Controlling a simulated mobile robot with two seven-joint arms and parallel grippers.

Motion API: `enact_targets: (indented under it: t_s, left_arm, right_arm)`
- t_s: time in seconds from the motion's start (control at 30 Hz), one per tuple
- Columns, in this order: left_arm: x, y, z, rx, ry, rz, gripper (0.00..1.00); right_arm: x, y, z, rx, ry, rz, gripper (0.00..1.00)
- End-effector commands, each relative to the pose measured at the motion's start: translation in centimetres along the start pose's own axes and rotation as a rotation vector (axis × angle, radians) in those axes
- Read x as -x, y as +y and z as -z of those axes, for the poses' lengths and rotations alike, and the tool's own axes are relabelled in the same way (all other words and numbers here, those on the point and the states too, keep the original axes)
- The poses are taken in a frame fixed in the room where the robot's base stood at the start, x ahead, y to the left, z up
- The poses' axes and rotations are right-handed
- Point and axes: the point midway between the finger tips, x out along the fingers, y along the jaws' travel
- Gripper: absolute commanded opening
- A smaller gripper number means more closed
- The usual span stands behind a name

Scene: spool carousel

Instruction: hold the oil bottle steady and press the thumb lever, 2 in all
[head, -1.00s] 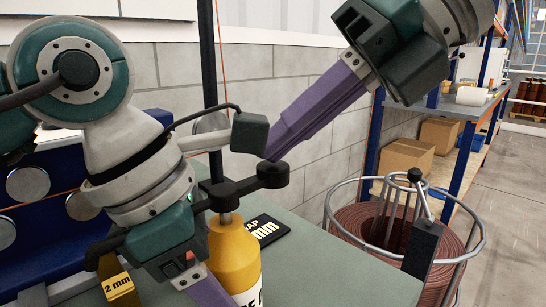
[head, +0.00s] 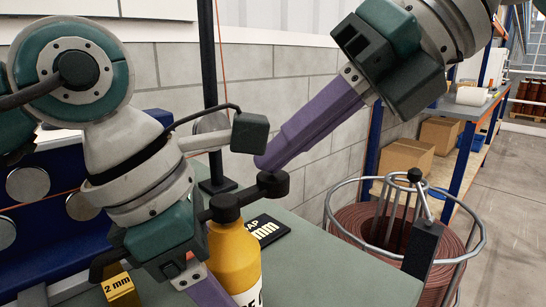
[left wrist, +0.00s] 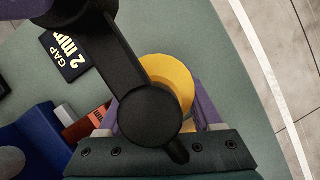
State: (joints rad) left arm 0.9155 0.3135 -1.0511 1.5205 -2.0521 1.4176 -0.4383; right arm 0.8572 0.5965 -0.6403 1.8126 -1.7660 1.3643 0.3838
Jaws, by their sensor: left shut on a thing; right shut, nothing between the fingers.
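The yellow oil bottle (head: 234,255) stands upright on the green bench top. My left gripper (left wrist: 155,100) is shut around its body, one purple finger on each side in the left wrist view. The bottle's black thumb lever (head: 273,184) is down: its round cap (head: 224,207) sits right on the bottle's shoulder and no stem shows. The lever also crosses the left wrist view (left wrist: 120,65). My right gripper (head: 264,163) is shut and empty, slanting down from the upper right, its purple tips at the lever's end pad. I cannot tell whether they touch it.
A dark gap card (head: 266,229) lies behind the bottle. A yellow 2 mm tag (head: 119,287) is at the left. A wire spool (head: 385,232) in a metal cage stands right of the bench, with shelves holding boxes (head: 405,158) behind. The bench right of the bottle is clear.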

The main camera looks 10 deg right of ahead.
Motion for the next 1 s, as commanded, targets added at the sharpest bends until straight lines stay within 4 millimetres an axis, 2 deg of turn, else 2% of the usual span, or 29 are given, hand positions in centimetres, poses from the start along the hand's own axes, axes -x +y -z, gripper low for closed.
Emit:
enact_targets:
  t_s: [0.27,0.7,1.0]
  left_arm:
    - [0.1,0.1,-0.1,0.000,-0.002,-0.003,0.00]
    - [0.1,0.1,-0.1,0.000,-0.002,-0.002,0.00]
    - [0.1,0.0,0.0,0.000,-0.002,-0.001,0.00]
  right_arm:
    - [0.1,0.1,0.0,-0.001,0.005,0.002,0.00]
    - [1.8,1.3,-1.3,0.000,0.002,0.001,0.00]
    - [1.9,1.4,-1.3,0.000,0.001,0.001,0.00]
